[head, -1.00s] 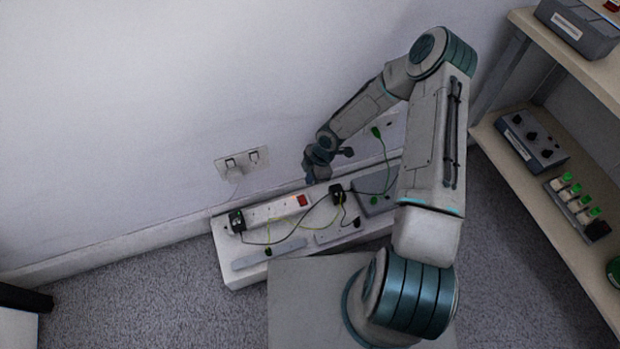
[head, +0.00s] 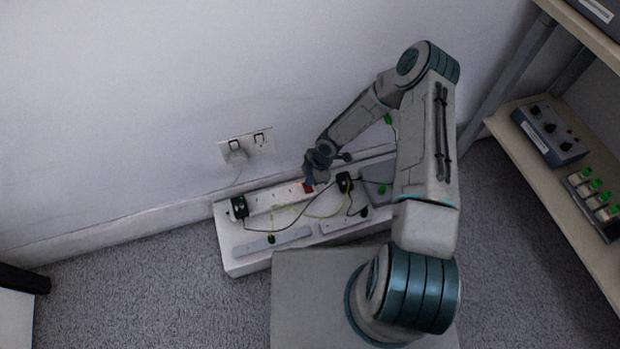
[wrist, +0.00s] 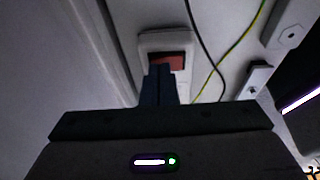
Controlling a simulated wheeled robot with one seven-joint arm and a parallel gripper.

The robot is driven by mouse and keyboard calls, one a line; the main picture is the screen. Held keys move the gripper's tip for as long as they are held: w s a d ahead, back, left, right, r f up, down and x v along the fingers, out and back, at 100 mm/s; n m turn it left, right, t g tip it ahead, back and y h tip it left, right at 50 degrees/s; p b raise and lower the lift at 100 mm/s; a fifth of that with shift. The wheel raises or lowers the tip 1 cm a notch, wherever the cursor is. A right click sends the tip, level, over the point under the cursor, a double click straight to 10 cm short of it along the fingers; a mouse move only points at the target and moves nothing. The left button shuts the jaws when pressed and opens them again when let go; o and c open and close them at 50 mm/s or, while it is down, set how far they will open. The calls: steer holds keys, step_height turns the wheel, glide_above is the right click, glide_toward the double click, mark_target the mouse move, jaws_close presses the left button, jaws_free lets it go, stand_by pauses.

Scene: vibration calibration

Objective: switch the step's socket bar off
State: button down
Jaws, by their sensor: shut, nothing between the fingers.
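The white socket bar (head: 270,200) lies on the low white step (head: 232,262) against the wall. Its red rocker switch (head: 308,187) is at the bar's right end and also shows in the wrist view (wrist: 172,60). My gripper (head: 310,180) is shut and empty, with its fingertips at the switch. In the wrist view the dark shut fingers (wrist: 159,72) overlap the switch's lower left part. I cannot tell whether they touch it or which way the rocker is tipped. A black plug (head: 240,207) sits in the bar's left end.
A double wall socket (head: 246,147) with a white plug is above the step. Black and yellow-green cables cross the step beside a second black plug (head: 344,182). Grey bars (head: 272,242) lie in front. A shelf unit (head: 540,165) stands at the right.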

steer(key=shift+w+f, duration=0.1)
steer(key=shift+f, duration=0.15)
steer(key=shift+s+d, duration=0.2)
steer(key=shift+s, duration=0.65)
steer(key=shift+r, duration=0.1)
steer(key=shift+r, duration=0.5)
steer(key=p+v, duration=0.6)
steer(key=v, duration=0.6)
steer(key=shift+s+a+r, duration=0.2)
steer(key=shift+a+r, duration=0.1)
steer(key=shift+r, duration=0.2)
